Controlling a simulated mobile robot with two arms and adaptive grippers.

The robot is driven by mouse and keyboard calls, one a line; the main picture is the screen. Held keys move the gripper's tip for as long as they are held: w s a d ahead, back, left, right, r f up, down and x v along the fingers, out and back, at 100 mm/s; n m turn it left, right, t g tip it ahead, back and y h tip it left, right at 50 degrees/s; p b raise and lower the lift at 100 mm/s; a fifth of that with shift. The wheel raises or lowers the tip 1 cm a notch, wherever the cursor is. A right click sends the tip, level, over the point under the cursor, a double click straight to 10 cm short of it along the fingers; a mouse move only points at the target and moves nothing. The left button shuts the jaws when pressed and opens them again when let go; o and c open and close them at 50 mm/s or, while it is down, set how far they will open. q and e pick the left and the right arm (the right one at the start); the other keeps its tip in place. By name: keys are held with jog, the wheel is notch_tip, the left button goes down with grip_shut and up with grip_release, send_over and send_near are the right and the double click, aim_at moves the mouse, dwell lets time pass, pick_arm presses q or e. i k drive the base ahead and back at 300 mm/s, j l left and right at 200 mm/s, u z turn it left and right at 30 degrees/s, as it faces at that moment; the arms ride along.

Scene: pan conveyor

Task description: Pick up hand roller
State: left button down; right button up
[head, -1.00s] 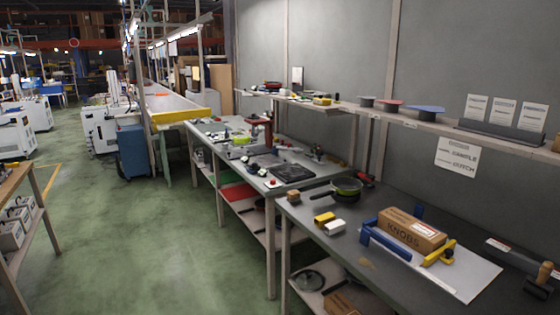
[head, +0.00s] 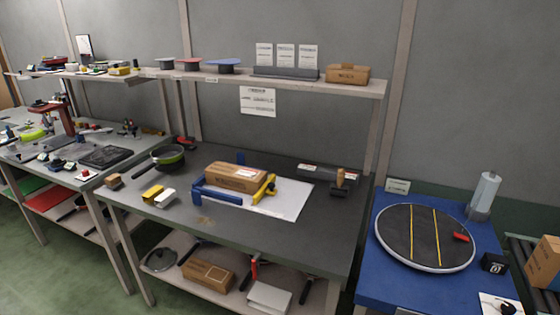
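Neither of my grippers is in view.
A pan (head: 167,156) sits at the left. A blue table (head: 380,277) with a round turntable (head: 395,240) stands at the right. A shelf (head: 300,85) runs above.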

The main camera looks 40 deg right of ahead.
aim_at(338, 190)
jog(key=z, duration=1.6)
jog(key=i+j+u, duration=0.1)
jog(key=i+j, duration=0.35)
jog(key=i, duration=0.25)
jog(key=j+u, duration=0.05)
